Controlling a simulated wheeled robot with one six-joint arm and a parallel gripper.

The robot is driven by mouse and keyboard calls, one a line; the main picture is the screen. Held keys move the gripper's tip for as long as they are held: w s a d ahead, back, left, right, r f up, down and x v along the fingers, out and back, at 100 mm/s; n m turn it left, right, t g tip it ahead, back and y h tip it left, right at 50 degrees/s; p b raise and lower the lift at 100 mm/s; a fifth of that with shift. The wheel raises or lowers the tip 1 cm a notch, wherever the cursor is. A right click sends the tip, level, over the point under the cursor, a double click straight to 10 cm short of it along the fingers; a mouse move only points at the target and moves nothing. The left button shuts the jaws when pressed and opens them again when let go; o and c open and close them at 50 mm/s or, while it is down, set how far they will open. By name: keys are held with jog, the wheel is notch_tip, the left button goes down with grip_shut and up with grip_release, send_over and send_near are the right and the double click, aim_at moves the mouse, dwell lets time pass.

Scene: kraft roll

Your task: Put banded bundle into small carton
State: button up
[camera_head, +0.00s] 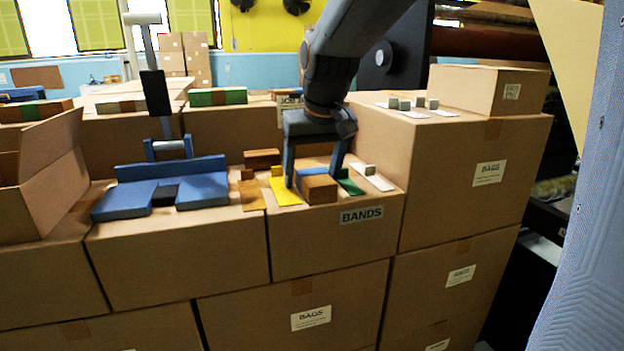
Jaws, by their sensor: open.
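My gripper (313,177) points down over the carton labelled BANDS, its two fingers open. A brown block (319,189) sits low between and just in front of the fingers; I cannot tell whether they touch it, and no band shows on it. Bundles with a band around them lie farther back: one with green (217,97) at the centre left, another (35,111) at the far left. An open carton (52,190) with raised flaps stands at the left edge, its inside mostly hidden. I cannot tell for certain which carton is the small one.
Coloured cards with small blocks, among them a yellow card (285,192) and a white card (371,178), surround my gripper on the BANDS carton (330,235). A blue fixture with a lever (165,188) stands left. A taller carton stack (450,165) rises on the right.

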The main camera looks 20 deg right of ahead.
jog(key=c, duration=1.2)
jog(key=shift+c, duration=0.6)
jog(key=shift+r, duration=0.1)
jog(key=shift+c, duration=0.2)
